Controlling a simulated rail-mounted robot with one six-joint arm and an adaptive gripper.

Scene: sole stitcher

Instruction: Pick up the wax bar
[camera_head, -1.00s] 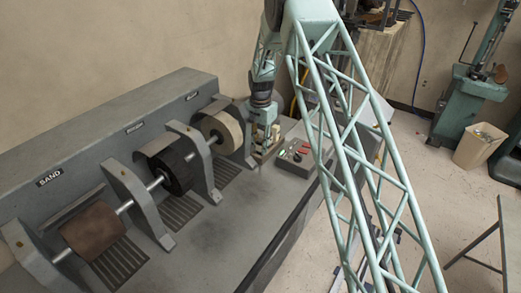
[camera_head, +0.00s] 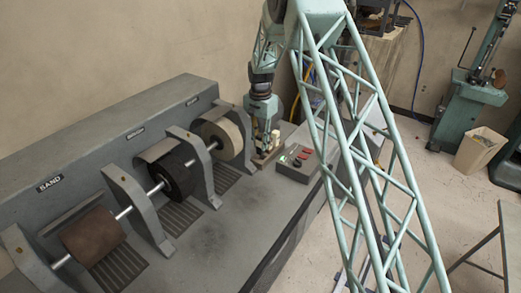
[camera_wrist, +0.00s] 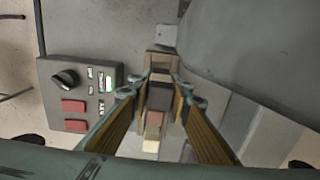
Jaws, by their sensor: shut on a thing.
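My gripper (camera_head: 264,147) points down over a small wooden tray (camera_head: 262,163) at the far end of the grey machine bench. In the wrist view my gripper (camera_wrist: 162,77) has its two brown-padded fingers closed in on a small brownish bar (camera_wrist: 161,78) at the tips. A dark bar (camera_wrist: 160,97), a reddish-brown bar (camera_wrist: 154,118) and a cream bar (camera_wrist: 151,146) show in a row between the fingers. A pale bar (camera_head: 276,138) stands beside the gripper in the head view. Which bar is the wax bar, and its full shape, is hard to tell.
A control box (camera_head: 299,163) with a knob and red buttons is just right of the tray; it also shows in the wrist view (camera_wrist: 80,95). The pale buffing wheel (camera_head: 222,136) and its bracket stand close on the left. Bare bench top lies in front.

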